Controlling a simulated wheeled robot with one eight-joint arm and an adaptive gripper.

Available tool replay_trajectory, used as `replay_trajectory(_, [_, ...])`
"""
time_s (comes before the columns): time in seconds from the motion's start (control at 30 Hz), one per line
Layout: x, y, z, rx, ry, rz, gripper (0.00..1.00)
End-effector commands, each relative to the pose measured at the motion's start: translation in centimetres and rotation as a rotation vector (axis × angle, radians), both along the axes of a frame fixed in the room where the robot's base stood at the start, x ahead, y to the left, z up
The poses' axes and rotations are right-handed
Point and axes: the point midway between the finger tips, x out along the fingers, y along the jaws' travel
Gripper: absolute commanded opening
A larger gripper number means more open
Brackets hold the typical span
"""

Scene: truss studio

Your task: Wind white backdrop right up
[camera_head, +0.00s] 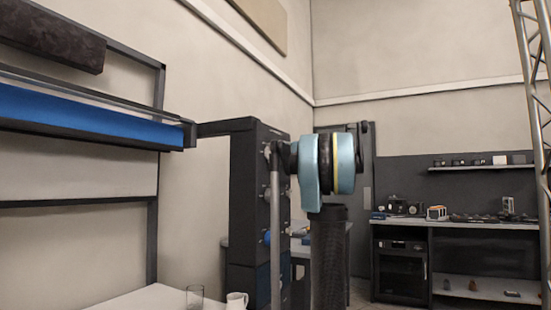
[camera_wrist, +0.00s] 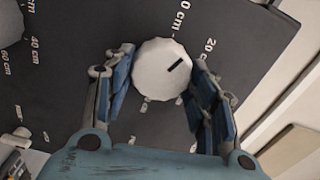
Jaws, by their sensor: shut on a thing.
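In the wrist view my gripper (camera_wrist: 163,82) has a blue-padded finger on each side of a white faceted knob (camera_wrist: 158,72) and is shut on it. The knob's black mark points up and right, near the "20" label; "0 cm" is printed above. The knob sits on a dark dial panel (camera_wrist: 85,30). In the head view the dark control cabinet (camera_head: 243,190) stands behind my arm, which hides part of it. A blue roll (camera_head: 85,116) lies in a wall rack at the left. I cannot tell which surface there is the white backdrop.
A white table (camera_head: 150,299) with a glass (camera_head: 195,296) and white mug (camera_head: 237,300) is at the lower left. A cluttered bench (camera_head: 455,222) and metal truss (camera_head: 535,90) stand at the right.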

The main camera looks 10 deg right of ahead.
Motion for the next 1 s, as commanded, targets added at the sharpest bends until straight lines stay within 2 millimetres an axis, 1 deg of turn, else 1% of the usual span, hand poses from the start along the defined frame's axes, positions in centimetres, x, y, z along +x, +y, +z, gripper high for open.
replay_trajectory(0.2, [-0.14,0.2,-0.13,-0.11,-0.145,0.005,0.28])
replay_trajectory(0.5, [-0.16,0.2,-0.13,-0.211,-0.283,0.006,0.28])
replay_trajectory(0.73, [-0.16,0.18,-0.13,-0.247,-0.331,0.006,0.28])
replay_trajectory(1.0, [-0.13,0.14,-0.12,-0.255,-0.343,0.004,0.28])
